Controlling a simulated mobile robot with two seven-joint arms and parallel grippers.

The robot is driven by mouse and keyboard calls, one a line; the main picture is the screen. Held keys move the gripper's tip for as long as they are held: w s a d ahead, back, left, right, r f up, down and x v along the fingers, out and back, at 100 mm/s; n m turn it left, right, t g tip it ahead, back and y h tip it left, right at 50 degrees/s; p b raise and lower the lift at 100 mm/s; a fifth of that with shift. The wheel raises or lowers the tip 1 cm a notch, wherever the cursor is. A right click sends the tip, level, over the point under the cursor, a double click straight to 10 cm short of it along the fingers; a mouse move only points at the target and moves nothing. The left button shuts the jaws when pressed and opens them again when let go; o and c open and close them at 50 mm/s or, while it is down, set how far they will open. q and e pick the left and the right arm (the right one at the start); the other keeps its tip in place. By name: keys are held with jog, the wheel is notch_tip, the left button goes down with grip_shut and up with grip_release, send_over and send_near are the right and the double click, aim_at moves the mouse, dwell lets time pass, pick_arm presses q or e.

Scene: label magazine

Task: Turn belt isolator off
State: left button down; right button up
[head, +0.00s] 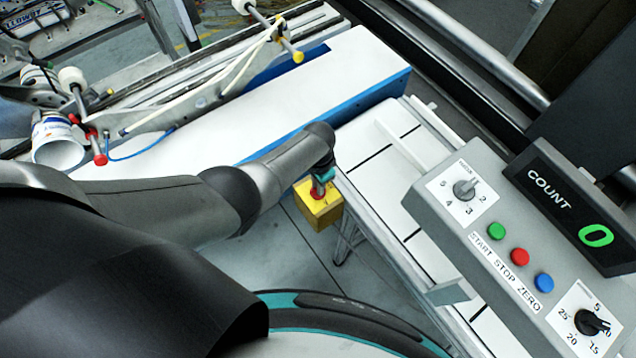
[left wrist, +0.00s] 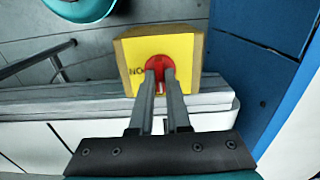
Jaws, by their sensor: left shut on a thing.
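The belt isolator is a yellow box (head: 318,212) with a red rotary knob on its face, at the side of the conveyor in the middle of the head view. In the left wrist view the yellow box (left wrist: 190,48) shows large, with the red knob (left wrist: 159,62) at its centre. Letters reading as "NO" in the picture show left of the knob. My left gripper (left wrist: 160,78) is shut on the red knob, one finger on each side. In the head view my left gripper (head: 320,187) reaches down to the box and hides part of the knob. My right gripper is not in view.
A grey control panel (head: 447,232) with dials and green, red and blue buttons stands at the right. A COUNT display (head: 548,190) beside it reads 0. A white conveyor belt (head: 350,70) with blue sides runs behind my left arm. Grey floor lies below the box.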

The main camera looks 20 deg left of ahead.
pick_arm(q)
jog(key=c, duration=0.9)
grip_release()
notch_tip(320, 180, up, 8)
jog(key=p, duration=0.5)
jog(key=shift+r, duration=0.15)
jog(key=shift+r+p, duration=0.35)
jog(key=shift+r, duration=3.1)
